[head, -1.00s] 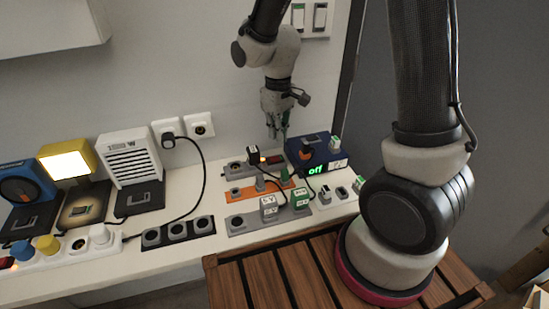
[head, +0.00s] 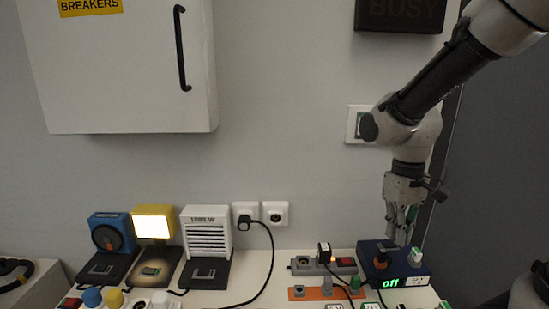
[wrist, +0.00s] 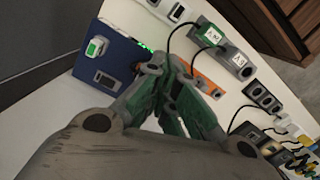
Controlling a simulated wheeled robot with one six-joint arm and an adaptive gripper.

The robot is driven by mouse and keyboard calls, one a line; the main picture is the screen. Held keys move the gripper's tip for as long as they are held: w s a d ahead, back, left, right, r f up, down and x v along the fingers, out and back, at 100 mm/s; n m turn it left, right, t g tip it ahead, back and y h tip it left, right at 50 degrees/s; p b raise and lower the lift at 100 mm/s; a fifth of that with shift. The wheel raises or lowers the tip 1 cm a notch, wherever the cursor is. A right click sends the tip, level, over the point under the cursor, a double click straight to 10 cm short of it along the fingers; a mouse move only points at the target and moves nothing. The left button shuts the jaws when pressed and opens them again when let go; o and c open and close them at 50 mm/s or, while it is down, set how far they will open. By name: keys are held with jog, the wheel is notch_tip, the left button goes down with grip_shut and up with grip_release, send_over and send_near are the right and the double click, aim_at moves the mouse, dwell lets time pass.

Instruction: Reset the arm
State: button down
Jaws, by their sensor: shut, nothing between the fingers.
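My gripper (head: 401,228) hangs down at the right in the head view, above the back of the counter. Its fingers are shut with nothing between them. In the wrist view the green-padded fingers (wrist: 172,92) meet over the counter.
A grey power strip (head: 305,266) and an orange strip (head: 322,294) lie left of the blue box. A lit yellow lamp (head: 152,224), a white heater (head: 206,232) and a blue device (head: 110,233) stand further left. A white breaker cabinet (head: 115,75) hangs above.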

jog(key=s+d+r+m+t, duration=0.3)
jog(key=s+d+r+t, duration=0.2)
jog(key=s+d+r, duration=0.3)
jog(key=shift+s+d+r+m, duration=0.3)
jog(key=shift+s+r, duration=0.45)
jog(key=shift+r, duration=1.1)
